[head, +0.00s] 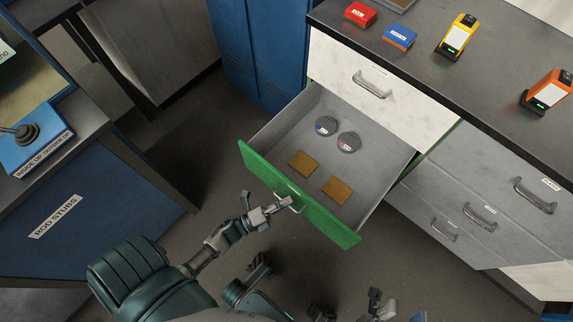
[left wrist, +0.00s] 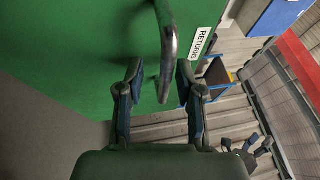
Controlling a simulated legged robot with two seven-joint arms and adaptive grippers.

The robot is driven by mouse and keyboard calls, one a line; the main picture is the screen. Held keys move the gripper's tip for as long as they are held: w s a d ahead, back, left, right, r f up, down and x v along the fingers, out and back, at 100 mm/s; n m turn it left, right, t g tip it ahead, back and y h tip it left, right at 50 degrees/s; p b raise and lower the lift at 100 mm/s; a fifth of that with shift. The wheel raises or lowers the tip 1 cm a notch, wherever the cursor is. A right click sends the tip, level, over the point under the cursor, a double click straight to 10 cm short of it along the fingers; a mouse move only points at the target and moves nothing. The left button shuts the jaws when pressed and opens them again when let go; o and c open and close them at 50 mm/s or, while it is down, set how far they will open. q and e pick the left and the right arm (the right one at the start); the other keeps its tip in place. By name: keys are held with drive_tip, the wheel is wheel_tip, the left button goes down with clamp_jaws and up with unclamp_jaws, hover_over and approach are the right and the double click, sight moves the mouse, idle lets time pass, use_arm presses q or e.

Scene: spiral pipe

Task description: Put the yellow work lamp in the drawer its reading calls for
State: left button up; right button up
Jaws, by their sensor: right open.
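The yellow work lamp (head: 457,37) stands on the dark counter at the upper right, with a white label and a small green light low on it. Its reading is too small to make out. The green-fronted drawer (head: 325,225) is pulled open. My left gripper (head: 275,208) is at its handle (head: 289,200). My right gripper (head: 381,303) is open and empty at the bottom edge, away from the drawer.
An orange lamp (head: 547,92), a red box (head: 360,13) and a blue box (head: 399,37) are on the counter. The drawer holds two grey discs and two brown squares. A white drawer (head: 340,75) above and grey drawers (head: 490,190) to the right are shut.

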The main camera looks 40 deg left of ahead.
use_arm(q)
drive_tip(key=shift+r, duration=0.1)
drive_tip(key=v, duration=1.2)
